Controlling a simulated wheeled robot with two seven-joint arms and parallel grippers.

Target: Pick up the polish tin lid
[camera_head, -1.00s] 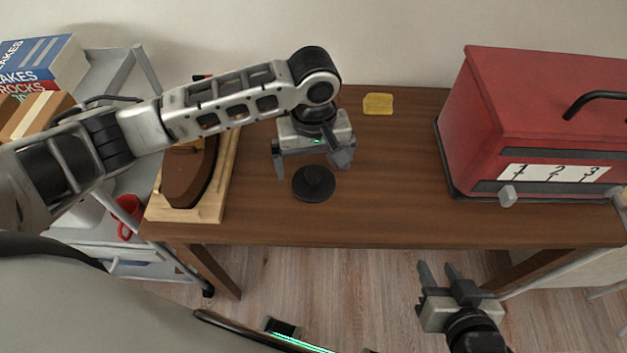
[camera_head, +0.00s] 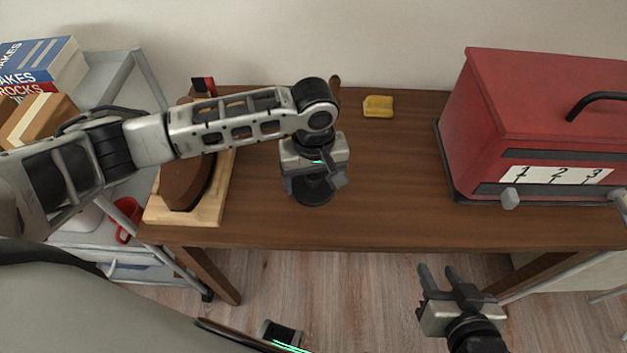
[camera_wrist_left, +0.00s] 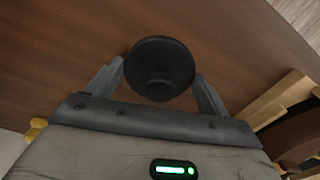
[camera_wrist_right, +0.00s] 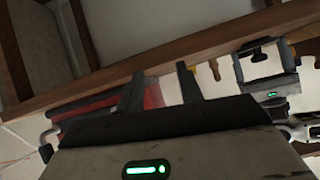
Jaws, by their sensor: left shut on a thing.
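The polish tin lid (camera_head: 315,197) is a round black disc with a raised middle, lying on the brown table. In the left wrist view the lid (camera_wrist_left: 160,52) sits between the two grey fingers. My left gripper (camera_head: 314,186) is down over the lid and shut on it; it hides part of the lid in the head view. The exact contact of the fingertips is hard to see. My right gripper (camera_head: 440,274) is open and empty, low in front of the table's front edge.
A red box (camera_head: 540,115) numbered 1, 2, 3 stands at the table's right. A yellow block (camera_head: 378,106) lies at the back. A brown object (camera_head: 186,180) rests on a pale wooden board (camera_head: 212,212) left of the lid. The table (camera_head: 400,190) between lid and box is clear.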

